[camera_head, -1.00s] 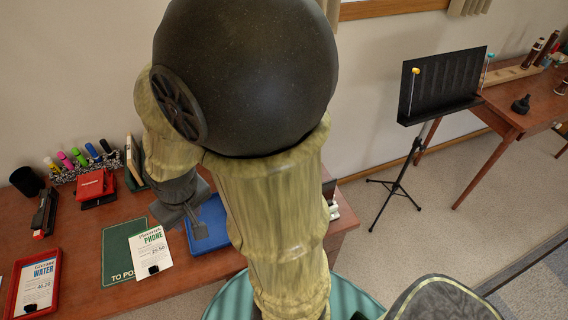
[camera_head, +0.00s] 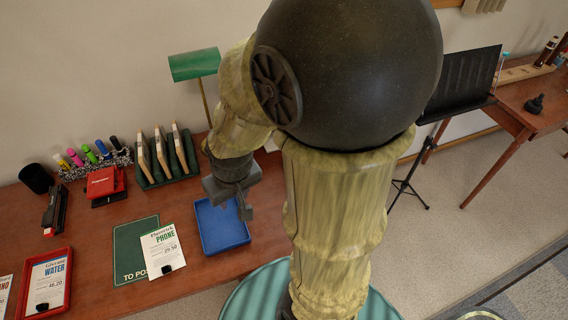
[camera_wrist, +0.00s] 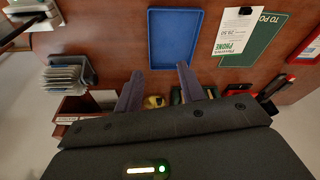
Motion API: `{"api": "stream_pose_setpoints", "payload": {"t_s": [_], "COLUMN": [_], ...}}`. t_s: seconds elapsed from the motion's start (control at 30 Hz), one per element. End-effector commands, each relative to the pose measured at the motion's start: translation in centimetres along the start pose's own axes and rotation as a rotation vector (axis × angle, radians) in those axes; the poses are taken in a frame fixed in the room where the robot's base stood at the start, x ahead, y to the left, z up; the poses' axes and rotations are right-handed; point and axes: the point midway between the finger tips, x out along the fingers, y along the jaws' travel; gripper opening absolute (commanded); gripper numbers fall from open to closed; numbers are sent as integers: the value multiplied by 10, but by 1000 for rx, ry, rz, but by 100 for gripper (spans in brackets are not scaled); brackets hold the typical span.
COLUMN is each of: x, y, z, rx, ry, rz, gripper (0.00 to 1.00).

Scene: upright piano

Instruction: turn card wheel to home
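A grey holder packed with upright cards (camera_wrist: 68,75), which looks like the card wheel, stands on the desk at the left of the wrist view. I cannot tell its turn position, and in the head view I cannot make it out behind my arm. My gripper (camera_wrist: 160,70) is open and empty, its two fingers apart over the desk near the blue tray (camera_wrist: 174,40). The holder is left of the fingers, apart from them. In the head view my gripper (camera_head: 245,209) hangs by the right side of the blue tray (camera_head: 220,225).
A green lamp (camera_head: 194,65) and a file rack (camera_head: 165,157) stand behind the tray. A phone bill (camera_head: 163,250) on a green mat (camera_head: 130,236), a red tray (camera_head: 47,285) and a stapler (camera_head: 54,212) lie left. A music stand (camera_head: 459,85) stands right of the desk.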

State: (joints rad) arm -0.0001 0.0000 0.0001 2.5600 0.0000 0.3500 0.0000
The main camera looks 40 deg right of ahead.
Motion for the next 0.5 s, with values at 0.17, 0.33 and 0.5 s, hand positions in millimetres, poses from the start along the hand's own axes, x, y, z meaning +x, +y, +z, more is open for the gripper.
{"api": "stream_pose_setpoints", "payload": {"t_s": [0.17,0.33,0.5], "x": [2,15,37], "y": [1,6,18], "z": [-3,-12,-22], "rx": [48,234,512], "ry": [-26,-122,-243], "rz": [-2,11,88], "gripper": [55,55,55]}}
